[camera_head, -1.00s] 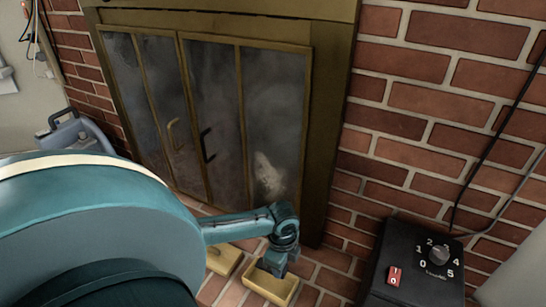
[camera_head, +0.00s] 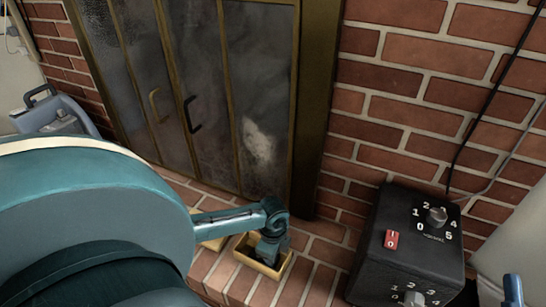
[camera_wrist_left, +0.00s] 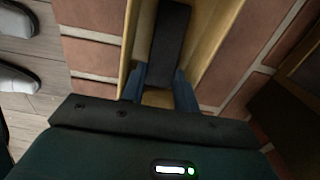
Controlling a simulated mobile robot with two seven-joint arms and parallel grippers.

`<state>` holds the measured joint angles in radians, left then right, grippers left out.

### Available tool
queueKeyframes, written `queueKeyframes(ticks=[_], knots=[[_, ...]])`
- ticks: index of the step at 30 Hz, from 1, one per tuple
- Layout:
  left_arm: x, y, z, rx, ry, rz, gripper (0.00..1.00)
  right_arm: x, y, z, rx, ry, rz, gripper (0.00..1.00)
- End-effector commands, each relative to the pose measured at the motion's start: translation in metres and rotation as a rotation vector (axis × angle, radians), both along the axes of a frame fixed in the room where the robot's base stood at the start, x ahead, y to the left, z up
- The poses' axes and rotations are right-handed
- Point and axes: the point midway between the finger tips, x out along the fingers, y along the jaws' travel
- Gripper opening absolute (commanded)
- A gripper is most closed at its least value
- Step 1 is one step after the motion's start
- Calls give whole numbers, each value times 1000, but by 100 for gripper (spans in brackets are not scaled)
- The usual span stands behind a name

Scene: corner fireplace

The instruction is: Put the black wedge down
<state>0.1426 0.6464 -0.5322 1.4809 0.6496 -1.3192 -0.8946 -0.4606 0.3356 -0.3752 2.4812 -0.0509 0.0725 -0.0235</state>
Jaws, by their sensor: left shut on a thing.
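The black wedge (camera_wrist_left: 170,42) is a long dark piece between the two blue fingers of my left gripper (camera_wrist_left: 162,78), which is shut on it. In the wrist view the wedge lies between the walls of a narrow yellow open box (camera_wrist_left: 217,42). Whether it touches the bottom cannot be told. In the head view my left gripper (camera_head: 268,252) points down into this box (camera_head: 254,264) on the brick hearth. The wedge is hidden there by the gripper. A small blue piece at the lower right edge may be part of my right gripper (camera_head: 513,290).
A second yellow piece (camera_head: 213,243) sits just left of the box, partly behind my arm. The glass fireplace doors (camera_head: 200,100) stand behind. A black control box (camera_head: 410,245) with dials is at right. A blue-grey case (camera_head: 55,115) is at left. Bare brick hearth (camera_head: 310,270) lies right of the box.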

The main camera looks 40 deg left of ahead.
Motion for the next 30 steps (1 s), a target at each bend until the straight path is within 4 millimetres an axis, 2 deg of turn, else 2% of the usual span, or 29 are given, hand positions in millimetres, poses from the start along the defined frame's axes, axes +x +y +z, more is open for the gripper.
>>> queueKeyframes(ticks=[2, 3, 6, 13, 16, 17, 21, 25, 30], knots=[[0, 0, -3, 0, 0, 0, 4, 0, 0, 0, -1, -3, 0, 36], [0, 0, -2, 0, -1, 0, 32, 0, 0, 0, 0, -4, 0, 36], [0, 0, -2, 0, 0, 0, 39, 0, 0, 0, 0, -4, 0, 36], [0, 0, -1, 0, -1, 0, 39, 0, 0, 1, 0, -4, 0, 36], [0, 0, 8, 1, -1, -1, 39, 1, 0, 6, 0, -1, 0, 36], [0, 0, 13, 1, -2, -1, 39, 0, 0, 5, 1, 17, 0, 36], [1, 1, 42, 2, -3, -1, 39, -8, 3, -20, 15, 194, -4, 36], [0, 1, 72, 2, -2, -1, 39, -12, 2, -27, 0, 258, -20, 36], [1, 0, 102, 0, -1, 0, 39, -10, -1, -27, -45, 248, -46, 36]])
